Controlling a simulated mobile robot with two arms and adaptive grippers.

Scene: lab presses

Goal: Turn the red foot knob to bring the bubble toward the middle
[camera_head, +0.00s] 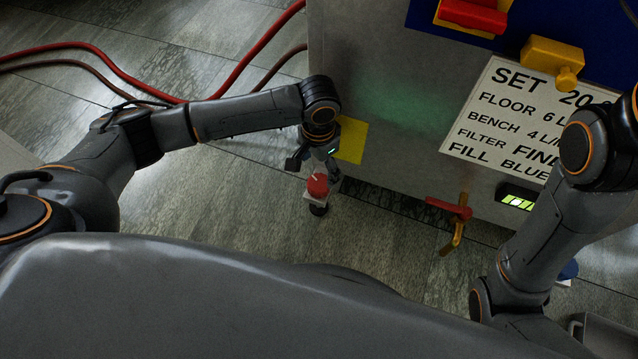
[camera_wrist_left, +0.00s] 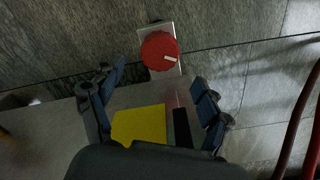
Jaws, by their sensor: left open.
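The red foot knob (camera_head: 317,185) has a white mark on top and sits on a pale bracket low at the cabinet's corner. It also shows in the left wrist view (camera_wrist_left: 158,51), with its mark pointing right. My left gripper (camera_head: 314,167) is open just above and behind the knob; in the left wrist view its fingers (camera_wrist_left: 157,84) are spread and the knob lies beyond their tips, with nothing between them. The level vial (camera_head: 519,202) glows green on the cabinet front; its bubble is too small to place surely. My right gripper is out of view.
The grey cabinet (camera_head: 375,100) carries a yellow patch (camera_head: 351,140) and a white sign (camera_head: 500,120). A red and yellow valve handle (camera_head: 455,212) sticks out low on its front. Red hoses (camera_head: 150,90) run along the tiled floor at left. Floor in front of the knob is clear.

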